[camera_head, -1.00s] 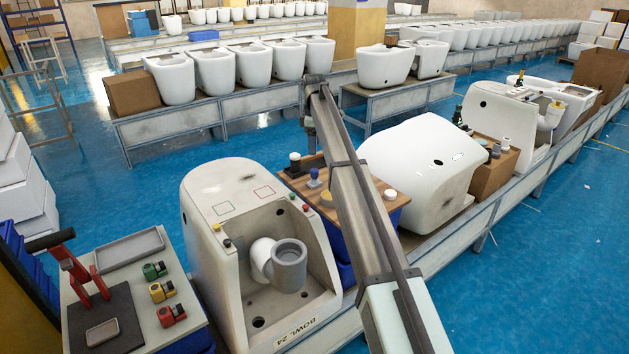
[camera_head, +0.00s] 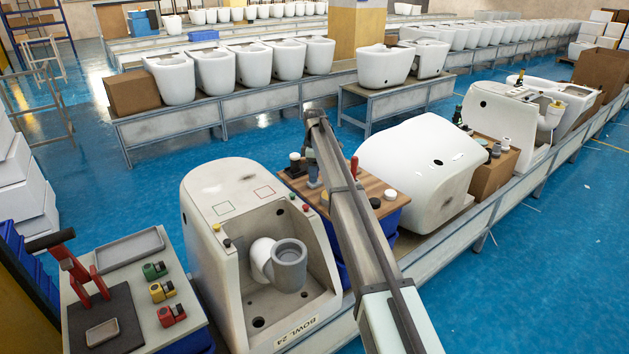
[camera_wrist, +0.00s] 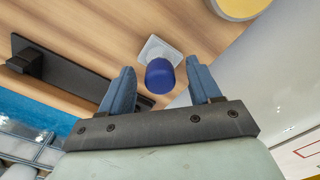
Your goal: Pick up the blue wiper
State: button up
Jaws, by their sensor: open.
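The blue wiper (camera_wrist: 159,77) shows in the wrist view as a blue rounded handle on a pale square pad, resting on the wooden board (camera_wrist: 90,20). My gripper (camera_wrist: 160,69) is open, with one blue finger on each side of the handle. Gaps show between the handle and both fingers, and nothing is held. In the head view my gripper (camera_head: 313,170) is low over the back left of the wooden-topped stand, and my arm hides much of the board (camera_head: 372,184). The wiper cannot be made out clearly there.
A dark bracket-like tool (camera_wrist: 65,77) lies left of the wiper in the wrist view, and a yellow round item (camera_wrist: 240,6) lies at upper right. In the head view, a toilet (camera_head: 230,205) stands left of the stand and a white bowl (camera_head: 415,160) right of it.

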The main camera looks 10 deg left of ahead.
notch_tip(320, 180, down, 2)
jog(key=shift+f, duration=0.1)
jog(key=shift+c, duration=0.2)
jog(key=c, duration=1.1)
jog(key=shift+r, duration=0.2)
